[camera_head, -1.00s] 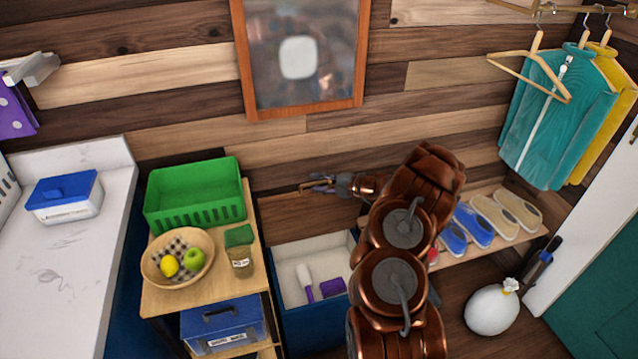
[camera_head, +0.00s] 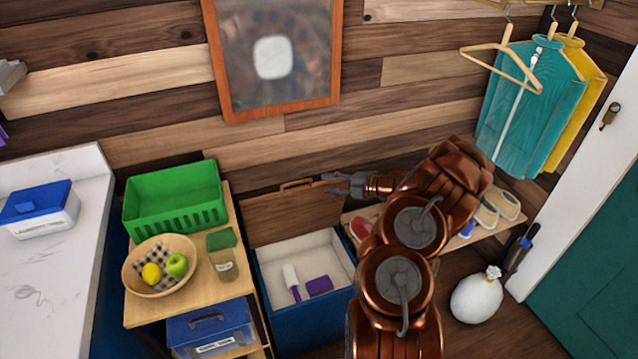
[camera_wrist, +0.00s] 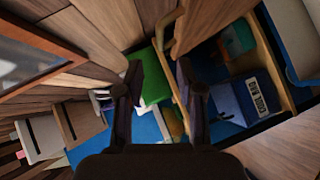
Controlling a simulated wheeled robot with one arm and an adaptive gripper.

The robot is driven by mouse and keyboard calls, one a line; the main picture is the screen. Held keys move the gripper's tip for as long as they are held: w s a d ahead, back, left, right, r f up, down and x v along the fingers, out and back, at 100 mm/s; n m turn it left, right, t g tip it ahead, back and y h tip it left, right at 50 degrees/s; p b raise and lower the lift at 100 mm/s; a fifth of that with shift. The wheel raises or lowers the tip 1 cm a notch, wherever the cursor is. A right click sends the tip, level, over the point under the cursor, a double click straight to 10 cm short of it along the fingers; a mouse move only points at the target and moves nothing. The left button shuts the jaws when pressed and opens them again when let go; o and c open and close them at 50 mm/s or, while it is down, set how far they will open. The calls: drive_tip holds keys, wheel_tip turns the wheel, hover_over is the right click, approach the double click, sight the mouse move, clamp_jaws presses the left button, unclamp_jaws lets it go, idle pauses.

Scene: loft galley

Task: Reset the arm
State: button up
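My gripper (camera_head: 327,183) is at the end of my copper-coloured arm, raised in front of the plank wall with its fingers pointing left. In the wrist view its two dark fingers (camera_wrist: 157,78) are spread apart with nothing held between them. The blue chest (camera_head: 305,322) below has its wooden lid (camera_head: 270,217) standing up against the wall. The lid's handle (camera_head: 297,184) is just left of my fingertips, and a gap shows between them in the head view.
The open chest holds a white-and-purple brush (camera_head: 292,282) and a purple block (camera_head: 319,285). A wooden shelf unit (camera_head: 148,310) with a green basket (camera_head: 175,200) and fruit bowl (camera_head: 135,282) stands left. Shoes, hanging clothes (camera_head: 530,100) and a white sack (camera_head: 477,298) are right.

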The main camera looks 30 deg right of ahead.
drive_tip(key=shift+s+d+r, duration=0.1)
drive_tip(key=shift+s+d, duration=0.25)
drive_tip(key=shift+s, duration=0.15)
